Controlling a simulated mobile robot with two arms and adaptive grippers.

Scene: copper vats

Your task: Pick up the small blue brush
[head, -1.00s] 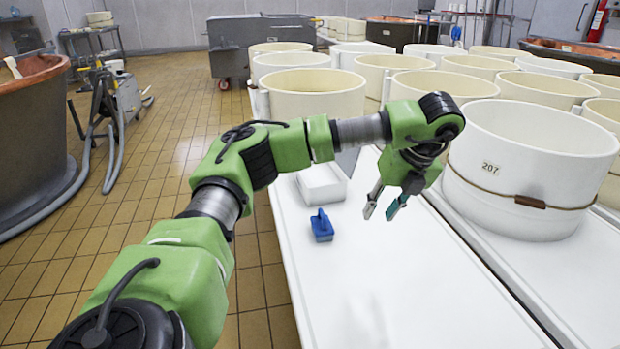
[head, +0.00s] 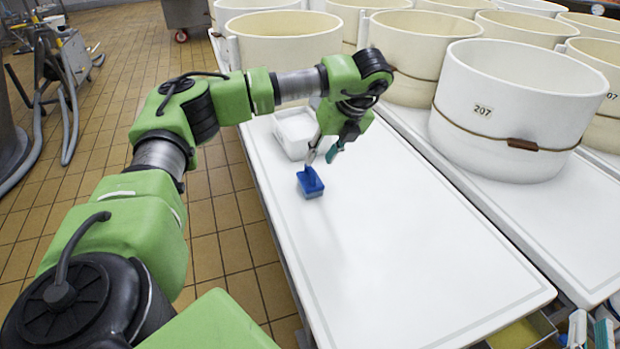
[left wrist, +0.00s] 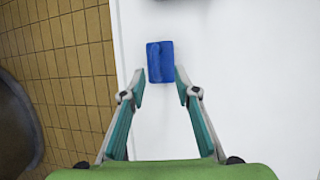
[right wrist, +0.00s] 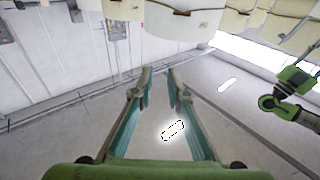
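The small blue brush (head: 310,184), a blue block with a raised grip on top, lies on the white table (head: 400,250) near its left edge. My left gripper (head: 323,158) is open, pointing down, above and just behind the brush in the head view. In the left wrist view the brush (left wrist: 160,62) shows just beyond and between the parted fingertips (left wrist: 158,80), with nothing held. I cannot tell the exact height of the fingertips over it. My right gripper (head: 590,332) shows at the bottom right corner; its fingers (right wrist: 159,80) are apart and empty.
A white tray (head: 294,128) sits on the table just behind the brush. A large white vat numbered 207 (head: 510,105) stands on the right, with several cream vats (head: 283,40) behind. The table's front half is clear. Tiled floor (head: 215,215) lies to the left.

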